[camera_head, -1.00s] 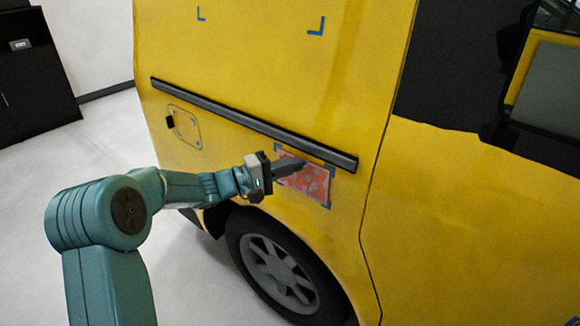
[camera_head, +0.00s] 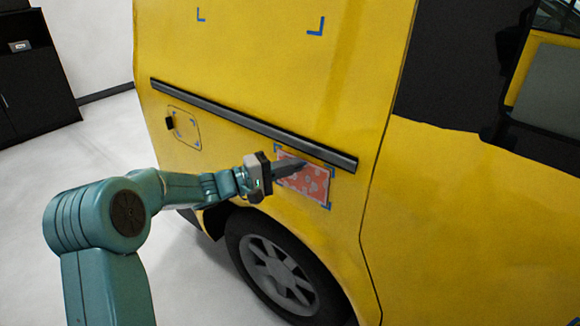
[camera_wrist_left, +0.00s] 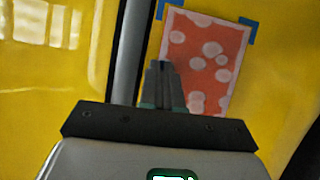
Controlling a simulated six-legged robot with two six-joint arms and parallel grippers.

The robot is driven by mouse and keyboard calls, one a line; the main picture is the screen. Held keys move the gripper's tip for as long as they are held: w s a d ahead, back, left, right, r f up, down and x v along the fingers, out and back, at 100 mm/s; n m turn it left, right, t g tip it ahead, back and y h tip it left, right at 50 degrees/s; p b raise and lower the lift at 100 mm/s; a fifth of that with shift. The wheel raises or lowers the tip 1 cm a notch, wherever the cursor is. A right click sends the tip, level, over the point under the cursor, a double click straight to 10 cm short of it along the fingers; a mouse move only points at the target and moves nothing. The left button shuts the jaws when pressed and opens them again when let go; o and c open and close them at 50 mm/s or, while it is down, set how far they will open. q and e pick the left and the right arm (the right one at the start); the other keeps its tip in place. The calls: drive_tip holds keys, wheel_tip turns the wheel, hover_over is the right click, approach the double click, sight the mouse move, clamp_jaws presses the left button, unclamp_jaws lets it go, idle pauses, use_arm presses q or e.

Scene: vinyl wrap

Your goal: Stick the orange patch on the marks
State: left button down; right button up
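The orange patch (camera_head: 317,184), with pale round spots, lies against the yellow van side above the wheel. It also shows in the left wrist view (camera_wrist_left: 207,60), where it looks flat. Blue corner marks (camera_wrist_left: 252,24) show just outside its corners; some corners are hidden. My left gripper (camera_head: 303,164) reaches in from the left, with its fingertips over the patch near its upper edge. In the left wrist view its fingers (camera_wrist_left: 160,66) are together and cover part of the patch's edge. Whether the tips touch the patch is unclear. My right gripper is not in view.
A dark rail (camera_head: 250,122) runs along the van just above the patch. The wheel (camera_head: 278,268) is below. Other blue marks (camera_head: 317,27) are higher on the panel, and a small hatch (camera_head: 185,127) is to the left. A black cabinet (camera_head: 35,80) stands far left.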

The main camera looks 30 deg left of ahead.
use_arm(q)
drive_tip(key=c, duration=1.3)
unclamp_jaws()
drive_tip(key=shift+o, duration=0.2)
drive_tip(key=r+b+v, duration=0.1)
drive_tip(key=v, duration=1.5)
drive_tip(key=s+d+f+g+y+p, duration=0.1)
drive_tip(key=s+d+f+g+p, duration=0.15)
drive_tip(key=d+f+g, duration=0.6)
drive_tip(key=s+d+f+g+p, duration=0.1)
drive_tip(key=d+f+g+p, duration=0.2)
drive_tip(key=d+f, duration=0.9)
drive_tip(key=s+d+f+m+g+y+p, duration=0.3)
drive_tip(key=s+d+f+m, duration=0.6)
drive_tip(key=s, duration=0.4)
drive_tip(key=d+f+y+p, duration=0.1)
drive_tip(key=d+p, duration=0.1)
drive_tip(key=shift+d+f+m+g+y, duration=0.3)
drive_tip(key=shift+f+m+g+y, duration=0.05)
drive_tip(key=shift+f+m+y, duration=0.05)
